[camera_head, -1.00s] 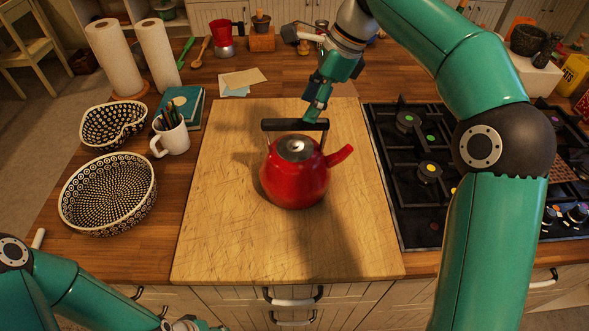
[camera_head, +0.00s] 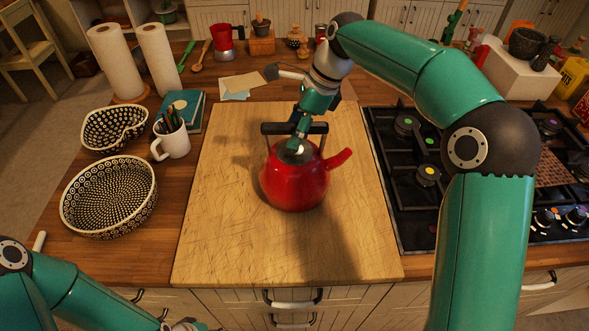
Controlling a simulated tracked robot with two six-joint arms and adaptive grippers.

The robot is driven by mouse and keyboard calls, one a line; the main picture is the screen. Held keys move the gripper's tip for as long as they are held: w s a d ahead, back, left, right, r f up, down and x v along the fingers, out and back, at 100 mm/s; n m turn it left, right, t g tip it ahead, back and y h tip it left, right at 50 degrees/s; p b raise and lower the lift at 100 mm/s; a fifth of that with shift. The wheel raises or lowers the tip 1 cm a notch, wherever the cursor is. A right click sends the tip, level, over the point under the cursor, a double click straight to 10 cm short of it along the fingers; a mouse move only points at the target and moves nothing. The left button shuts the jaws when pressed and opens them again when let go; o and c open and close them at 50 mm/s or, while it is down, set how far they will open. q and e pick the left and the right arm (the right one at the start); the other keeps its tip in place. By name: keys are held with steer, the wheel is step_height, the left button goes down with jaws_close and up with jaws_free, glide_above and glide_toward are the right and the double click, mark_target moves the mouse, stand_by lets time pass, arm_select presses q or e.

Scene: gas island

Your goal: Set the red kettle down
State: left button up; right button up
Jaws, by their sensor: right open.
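The red kettle (camera_head: 294,187) stands upright on the wooden cutting board (camera_head: 225,243), its spout pointing right and its black handle across the top. Its base appears to touch the board. My right gripper (camera_head: 298,143) is open at the kettle's top, by the middle of the handle and over the lid, partly hiding both. I cannot tell whether its fingers touch the handle. My left arm comes in at the bottom left, with its gripper fingers out of the picture.
A gas stove (camera_head: 425,178) borders the board on the right. A patterned oval bowl (camera_head: 110,195), a smaller patterned dish (camera_head: 112,127), a white mug (camera_head: 172,146) and a teal book (camera_head: 190,108) are on the left. The front of the board is clear.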

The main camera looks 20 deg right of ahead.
steer(key=shift+f, duration=0.25)
stand_by(0.4)
jaws_close()
steer(key=shift+w+r, duration=0.1)
stand_by(0.4)
